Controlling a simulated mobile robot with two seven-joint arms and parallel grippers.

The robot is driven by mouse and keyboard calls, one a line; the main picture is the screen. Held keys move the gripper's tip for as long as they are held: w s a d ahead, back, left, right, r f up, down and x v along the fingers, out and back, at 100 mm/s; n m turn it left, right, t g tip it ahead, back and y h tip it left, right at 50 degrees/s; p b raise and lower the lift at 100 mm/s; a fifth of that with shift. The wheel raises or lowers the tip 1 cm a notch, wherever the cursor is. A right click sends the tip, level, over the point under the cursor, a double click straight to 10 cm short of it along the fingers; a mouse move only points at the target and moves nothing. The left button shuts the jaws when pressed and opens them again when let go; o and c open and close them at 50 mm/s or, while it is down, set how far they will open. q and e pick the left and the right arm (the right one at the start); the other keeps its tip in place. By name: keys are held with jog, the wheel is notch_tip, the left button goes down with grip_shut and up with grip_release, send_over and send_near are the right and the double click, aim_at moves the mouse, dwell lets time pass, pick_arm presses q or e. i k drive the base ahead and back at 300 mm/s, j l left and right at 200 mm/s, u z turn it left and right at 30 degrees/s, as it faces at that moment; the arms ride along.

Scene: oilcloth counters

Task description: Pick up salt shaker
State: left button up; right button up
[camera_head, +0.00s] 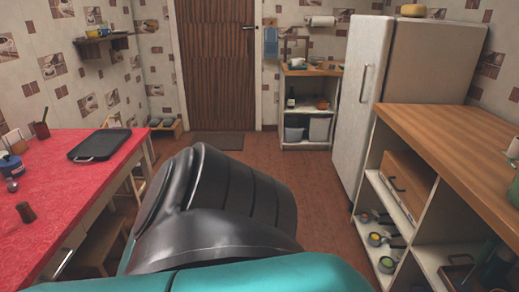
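No salt shaker can be told for certain. Two small candidates stand at the left end of the red-covered table (75,190). One is a small brown wooden piece (26,212) near the left edge of the view. The other is a small greyish piece (12,186) just behind it, in front of a blue pot (12,168). They are too small to tell which, if either, is the salt shaker. Neither of my grippers is in view. A large black and teal part, which seems to be mine, fills the lower middle and hides the floor there.
A black tray (98,145) and a brown cup with pencils (41,130) are on the red table. A stool (100,245) is at its near side. A white fridge (365,90) and wooden counter (455,135) stand right. The floor (310,180) between is clear.

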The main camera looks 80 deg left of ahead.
aim_at(28, 215)
jog(key=u, duration=4.25)
